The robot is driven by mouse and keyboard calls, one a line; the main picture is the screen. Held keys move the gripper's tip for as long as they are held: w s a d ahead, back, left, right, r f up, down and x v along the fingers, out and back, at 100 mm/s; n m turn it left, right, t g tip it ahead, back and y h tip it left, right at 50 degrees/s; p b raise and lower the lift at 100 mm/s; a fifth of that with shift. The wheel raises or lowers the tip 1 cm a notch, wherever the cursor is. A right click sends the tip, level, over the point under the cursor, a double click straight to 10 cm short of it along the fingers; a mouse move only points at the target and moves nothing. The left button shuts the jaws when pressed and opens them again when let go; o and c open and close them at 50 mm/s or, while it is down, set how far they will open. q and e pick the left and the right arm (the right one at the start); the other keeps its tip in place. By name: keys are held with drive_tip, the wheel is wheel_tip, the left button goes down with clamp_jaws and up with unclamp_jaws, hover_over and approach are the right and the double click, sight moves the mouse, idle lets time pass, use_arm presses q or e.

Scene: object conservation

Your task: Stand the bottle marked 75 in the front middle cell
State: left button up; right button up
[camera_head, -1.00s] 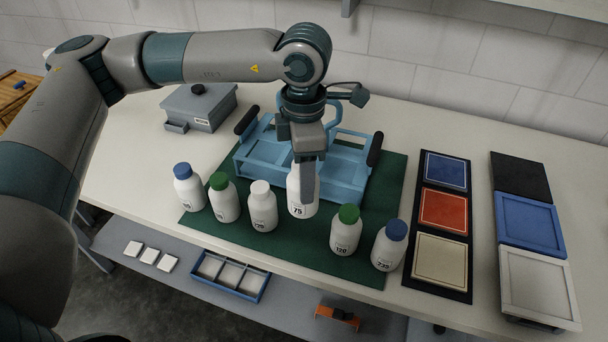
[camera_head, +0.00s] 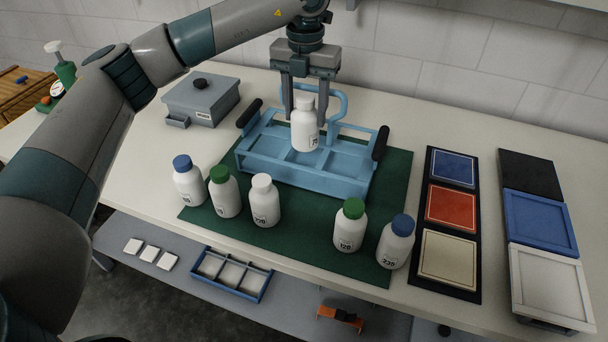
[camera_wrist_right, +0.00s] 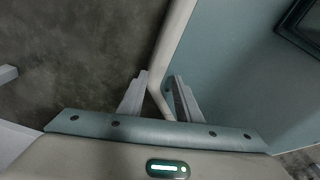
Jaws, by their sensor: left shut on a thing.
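My left gripper (camera_head: 305,108) is shut on the white bottle marked 75 (camera_head: 305,132), with one finger on each side of its upper part. The bottle is upright over the middle of the light blue carrier (camera_head: 300,180). Its base is visible, and its label is turned to the right. I cannot tell exactly how high it is above the cells. The carrier has several cells, and the ones I can see look empty. My right gripper (camera_wrist_right: 160,97) shows in the right wrist view, fingers apart with nothing held, away from the bottles.
In front of the carrier on the green mat (camera_head: 300,238) stand bottles with blue (camera_head: 188,182), green (camera_head: 224,192), white (camera_head: 265,200), green (camera_head: 350,225) and blue (camera_head: 396,242) caps. A grey box (camera_head: 201,98) stands back left. Coloured panels (camera_head: 452,208) lie right. The carrier's handle (camera_head: 342,100) rises behind the bottle.

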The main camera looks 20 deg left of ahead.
sight(304, 131)
use_arm(q)
drive_tip(key=shift+w+a+n, duration=0.25)
drive_tip(key=shift+w+n, duration=0.05)
drive_tip(key=shift+n, duration=0.1)
wheel_tip(304, 131, down, 5)
drive_tip(key=shift+f+p, duration=0.1)
drive_tip(key=shift+p, duration=1.05)
drive_tip(key=shift+f, duration=0.55)
drive_tip(key=shift+f+p, duration=0.4)
drive_tip(key=shift+f, duration=0.1)
wheel_tip(304, 131, down, 2)
drive_tip(key=shift+f+p, duration=0.25)
drive_tip(key=shift+p, duration=0.2)
drive_tip(key=shift+f, duration=0.1)
drive_tip(key=shift+f, duration=0.1)
